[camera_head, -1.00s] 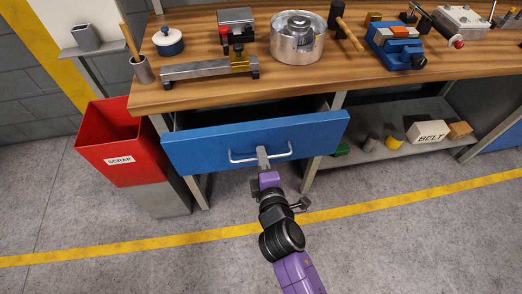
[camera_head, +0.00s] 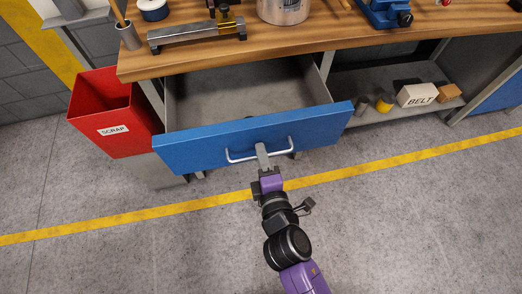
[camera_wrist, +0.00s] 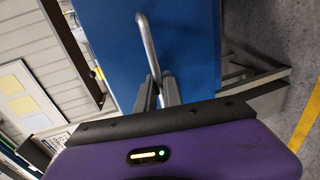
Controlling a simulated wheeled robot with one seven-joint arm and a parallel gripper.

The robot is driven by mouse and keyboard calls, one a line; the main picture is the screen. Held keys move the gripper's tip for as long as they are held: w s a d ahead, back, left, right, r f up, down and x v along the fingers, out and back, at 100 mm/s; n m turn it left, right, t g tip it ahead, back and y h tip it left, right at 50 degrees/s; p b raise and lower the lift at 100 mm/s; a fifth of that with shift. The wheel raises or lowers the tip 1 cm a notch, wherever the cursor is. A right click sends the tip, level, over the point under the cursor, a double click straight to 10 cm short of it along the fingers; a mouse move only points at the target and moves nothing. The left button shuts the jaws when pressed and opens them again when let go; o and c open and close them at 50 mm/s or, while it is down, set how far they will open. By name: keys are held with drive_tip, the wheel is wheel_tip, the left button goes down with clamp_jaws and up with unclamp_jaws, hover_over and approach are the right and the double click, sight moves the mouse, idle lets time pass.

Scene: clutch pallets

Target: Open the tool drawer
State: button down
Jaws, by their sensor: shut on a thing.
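The tool drawer has a blue front (camera_head: 215,144) and hangs under the wooden bench top. It is pulled well out, and its grey inside (camera_head: 240,92) shows. A small dark thing (camera_head: 249,117) shows just behind the front panel; I cannot tell what it is. A silvery bar handle (camera_head: 238,157) runs across the front. My gripper (camera_head: 262,150) is shut on the handle near its middle. In the wrist view the two fingers (camera_wrist: 160,95) close around the bar (camera_wrist: 146,42) against the blue front.
A red scrap bin (camera_head: 110,112) stands left of the drawer, close to its left end. A lower shelf (camera_head: 375,113) at right holds a BELT box (camera_head: 418,95) and small parts. The floor in front, with a yellow line (camera_head: 400,167), is clear.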

drive_tip(key=shift+f, duration=0.1)
drive_tip(key=c, duration=1.5)
unclamp_jaws()
drive_tip(key=v, duration=0.7)
drive_tip(key=shift+s+d, duration=0.15)
drive_tip(key=shift+s, duration=0.2)
